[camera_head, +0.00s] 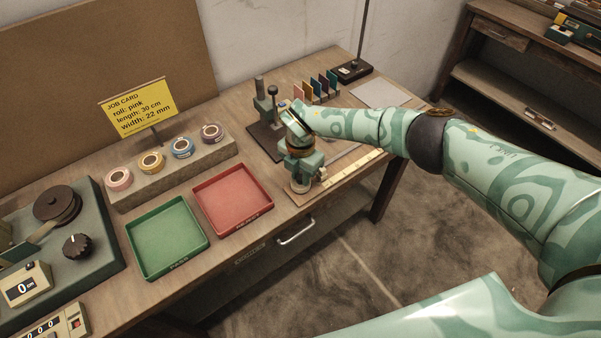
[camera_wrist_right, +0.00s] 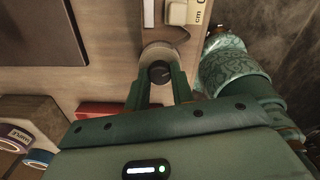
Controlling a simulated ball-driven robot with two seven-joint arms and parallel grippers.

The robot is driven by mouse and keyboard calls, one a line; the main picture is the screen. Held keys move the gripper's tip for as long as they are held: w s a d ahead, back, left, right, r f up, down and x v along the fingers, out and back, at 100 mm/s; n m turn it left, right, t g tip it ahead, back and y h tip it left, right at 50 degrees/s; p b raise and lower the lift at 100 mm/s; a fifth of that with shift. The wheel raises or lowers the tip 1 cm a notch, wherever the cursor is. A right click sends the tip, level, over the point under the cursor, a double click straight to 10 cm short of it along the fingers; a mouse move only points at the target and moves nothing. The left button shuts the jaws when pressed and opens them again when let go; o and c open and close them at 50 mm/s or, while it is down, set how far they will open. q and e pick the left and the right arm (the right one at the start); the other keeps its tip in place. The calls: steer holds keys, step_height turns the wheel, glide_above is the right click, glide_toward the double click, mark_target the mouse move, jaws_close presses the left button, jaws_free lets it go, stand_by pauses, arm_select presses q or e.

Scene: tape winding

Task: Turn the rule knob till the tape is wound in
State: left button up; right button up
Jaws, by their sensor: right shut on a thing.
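The rule's dark round knob (camera_wrist_right: 160,72) sits between the two fingers of my right gripper (camera_wrist_right: 158,92), which is shut on it. In the head view my right gripper (camera_head: 304,182) is over the front right of the bench and hides most of the knob. The pale yellow rule tape (camera_head: 352,166) lies out from beside the knob towards the right. My left gripper is out of view.
A red tray (camera_head: 232,228) and a green tray (camera_head: 166,272) stand left of the gripper. Tape rolls sit on a block (camera_head: 177,184) behind them, by the yellow job card (camera_head: 138,108). A black-based post stand (camera_head: 265,140) is close behind my gripper.

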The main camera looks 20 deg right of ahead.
mark_target(301, 176)
steer(key=o, duration=1)
steer(key=shift+w, duration=0.1)
steer(key=shift+r, duration=0.15)
step_height(301, 176, up, 16)
steer(key=p, duration=0.3)
